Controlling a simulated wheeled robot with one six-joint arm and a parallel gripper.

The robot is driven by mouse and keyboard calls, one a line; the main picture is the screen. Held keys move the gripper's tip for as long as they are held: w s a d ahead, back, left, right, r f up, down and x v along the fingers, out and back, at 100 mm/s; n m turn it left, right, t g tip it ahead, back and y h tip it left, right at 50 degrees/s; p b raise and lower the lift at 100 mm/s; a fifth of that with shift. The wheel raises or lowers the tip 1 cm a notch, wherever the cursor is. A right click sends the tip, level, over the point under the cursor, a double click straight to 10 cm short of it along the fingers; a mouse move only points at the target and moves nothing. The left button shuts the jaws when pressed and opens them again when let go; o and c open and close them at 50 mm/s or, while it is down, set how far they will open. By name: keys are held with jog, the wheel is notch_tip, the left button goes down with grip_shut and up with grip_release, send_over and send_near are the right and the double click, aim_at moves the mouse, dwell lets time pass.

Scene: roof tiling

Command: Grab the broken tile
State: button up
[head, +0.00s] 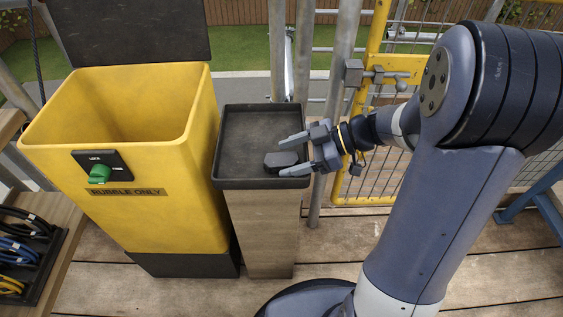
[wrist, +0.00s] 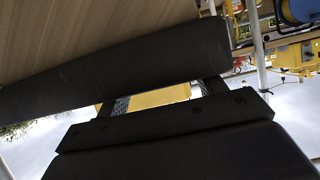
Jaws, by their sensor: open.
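A small dark grey piece (head: 281,160) lies in the front right corner of the black tray (head: 258,122) in the head view. I cannot tell surely whether it is the broken tile. My gripper (head: 289,156) reaches in from the right over the tray's right rim. Its two grey fingers are apart, one behind the piece and one in front of it. I cannot tell whether they touch it. In the wrist view the fingers of my gripper (wrist: 165,96) are partly hidden behind a dark bar-like edge, and the piece cannot be made out.
The tray stands on a wooden pedestal (head: 260,230). A yellow bin (head: 160,190) marked "RUBBLE ONLY" stands to its left, lid up, with a green lock knob (head: 99,173). Scaffold poles (head: 335,95) and a yellow gate (head: 375,80) stand behind. Coiled cables (head: 22,250) lie far left.

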jog(key=shift+a+f, duration=0.2)
jog(key=shift+a, duration=0.25)
jog(key=c, duration=1.2)
